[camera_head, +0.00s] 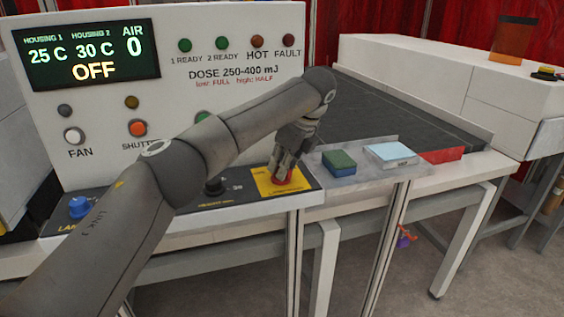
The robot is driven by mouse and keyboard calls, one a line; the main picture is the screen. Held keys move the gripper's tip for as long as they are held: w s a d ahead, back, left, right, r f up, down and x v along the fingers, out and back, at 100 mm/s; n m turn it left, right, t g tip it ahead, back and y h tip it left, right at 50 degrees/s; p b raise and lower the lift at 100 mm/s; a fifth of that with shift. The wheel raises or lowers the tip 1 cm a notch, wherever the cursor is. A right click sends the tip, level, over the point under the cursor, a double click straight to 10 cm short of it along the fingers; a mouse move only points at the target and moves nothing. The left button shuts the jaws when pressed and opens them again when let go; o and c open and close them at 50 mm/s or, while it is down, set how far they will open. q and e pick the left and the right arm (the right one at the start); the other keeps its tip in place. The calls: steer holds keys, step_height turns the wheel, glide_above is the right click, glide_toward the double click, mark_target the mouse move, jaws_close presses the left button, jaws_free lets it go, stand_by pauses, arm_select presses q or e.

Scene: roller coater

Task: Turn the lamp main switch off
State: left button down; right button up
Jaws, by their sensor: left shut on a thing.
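A red switch knob (283,179) sits on a yellow plate (266,188) at the right end of the sloped control panel. My left gripper (282,174) comes down from above and is shut on the red knob. Its fingers hide much of the knob, and I cannot read its position. The display (86,55) on the upright panel reads 25 C, 30 C, AIR 0 and OFF. My right gripper is not in view.
A blue knob (80,207) and a black knob (214,187) sit left of the yellow plate. A dark conveyor (400,115) runs behind. My left arm hides part of the panel.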

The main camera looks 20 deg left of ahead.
arm_select(q)
steer(key=shift+r+n+g+p, duration=0.1)
steer(key=shift+n+g+p, duration=0.2)
steer(key=shift+n+p, duration=0.5)
steer(key=shift+n, duration=0.3)
steer(key=c, duration=1.4)
jaws_free()
steer(key=v, duration=0.7)
steer(key=shift+w+d+r, duration=0.1)
steer(key=shift+d, duration=0.1)
